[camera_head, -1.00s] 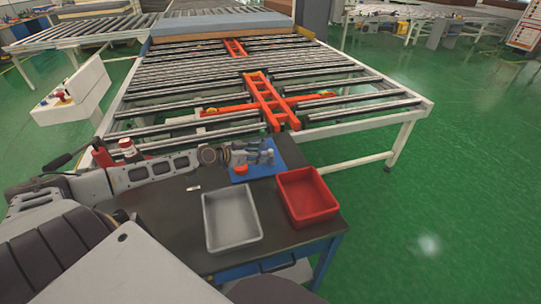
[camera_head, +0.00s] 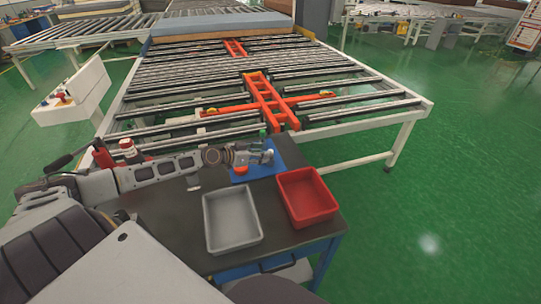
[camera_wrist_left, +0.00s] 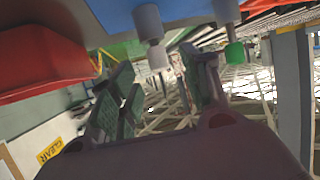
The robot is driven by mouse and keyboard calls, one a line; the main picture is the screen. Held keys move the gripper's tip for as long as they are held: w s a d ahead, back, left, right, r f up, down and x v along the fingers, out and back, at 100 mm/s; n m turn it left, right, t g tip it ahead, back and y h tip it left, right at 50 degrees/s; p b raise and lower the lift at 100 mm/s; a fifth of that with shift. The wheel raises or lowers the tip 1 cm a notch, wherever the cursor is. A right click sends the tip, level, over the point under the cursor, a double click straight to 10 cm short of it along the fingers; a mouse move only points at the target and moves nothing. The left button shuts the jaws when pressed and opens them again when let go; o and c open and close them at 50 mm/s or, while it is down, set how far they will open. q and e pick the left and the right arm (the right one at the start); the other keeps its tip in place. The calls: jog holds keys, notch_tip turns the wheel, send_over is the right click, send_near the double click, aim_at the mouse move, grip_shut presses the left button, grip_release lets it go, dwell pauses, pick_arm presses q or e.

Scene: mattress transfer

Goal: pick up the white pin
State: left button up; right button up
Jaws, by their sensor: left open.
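My left gripper (camera_head: 264,157) is low over the blue mat (camera_head: 288,153) on the dark table. In the head view the gripper largely hides the white pin. My right gripper is not in view.
A grey tray (camera_head: 208,220) and a red tray (camera_head: 320,208) stand in front of the mat. An orange piece (camera_head: 240,170) lies at the mat's left side. A small white object (camera_head: 193,187) is on the table. A roller conveyor (camera_head: 350,103) stands behind.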

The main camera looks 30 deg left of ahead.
pick_arm(q)
jog(key=shift+p+x, duration=0.4)
jog(key=shift+x, duration=0.45)
jog(key=shift+p+x, duration=0.3)
jog(key=shift+x, duration=0.85)
jog(key=shift+d, duration=0.1)
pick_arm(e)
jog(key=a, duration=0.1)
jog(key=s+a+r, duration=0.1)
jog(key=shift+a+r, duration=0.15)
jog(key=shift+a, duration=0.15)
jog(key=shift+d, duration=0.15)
